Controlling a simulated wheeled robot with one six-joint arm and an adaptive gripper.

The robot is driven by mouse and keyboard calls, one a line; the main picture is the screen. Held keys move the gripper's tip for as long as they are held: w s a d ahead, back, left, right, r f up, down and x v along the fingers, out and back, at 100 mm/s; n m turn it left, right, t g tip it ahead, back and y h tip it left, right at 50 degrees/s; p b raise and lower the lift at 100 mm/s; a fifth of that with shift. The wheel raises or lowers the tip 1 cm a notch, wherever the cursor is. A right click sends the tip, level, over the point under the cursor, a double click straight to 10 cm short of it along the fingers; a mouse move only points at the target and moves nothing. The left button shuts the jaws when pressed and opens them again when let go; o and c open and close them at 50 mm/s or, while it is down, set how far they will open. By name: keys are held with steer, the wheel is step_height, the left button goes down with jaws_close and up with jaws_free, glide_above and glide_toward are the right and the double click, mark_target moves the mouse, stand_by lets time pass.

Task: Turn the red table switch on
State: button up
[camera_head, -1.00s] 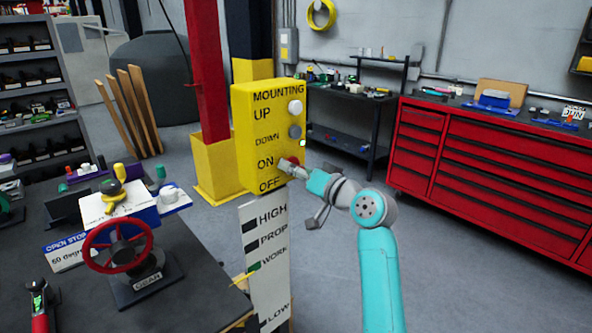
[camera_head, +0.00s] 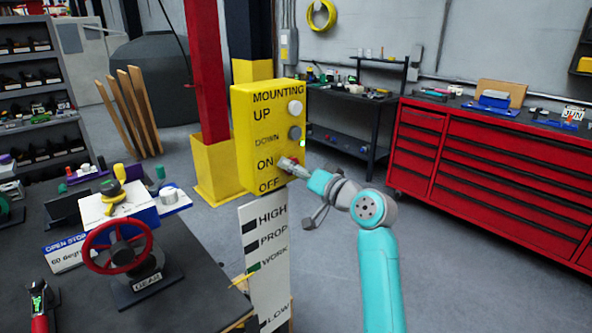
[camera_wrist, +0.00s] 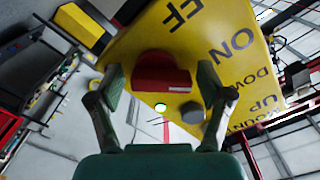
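The yellow control box (camera_head: 262,140) is on a post and carries the labels MOUNTING, UP, DOWN, ON and OFF. The red switch (camera_wrist: 162,72) sits on it beside ON and OFF; in the head view it is mostly hidden behind my gripper (camera_head: 290,167). In the wrist view my gripper (camera_wrist: 160,80) is open, with one dark finger on each side of the red switch. Small gaps seem to show between fingers and switch; I cannot tell whether either touches. A small green light (camera_wrist: 160,107) glows near the switch.
A white button (camera_head: 295,107) and a grey button (camera_head: 295,132) sit above the switch. A table with a red valve wheel (camera_head: 117,246) stands at left. A red drawer cabinet (camera_head: 490,170) is at right, with open floor before it.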

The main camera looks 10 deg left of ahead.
stand_by(0.3)
steer(key=v, duration=1.2)
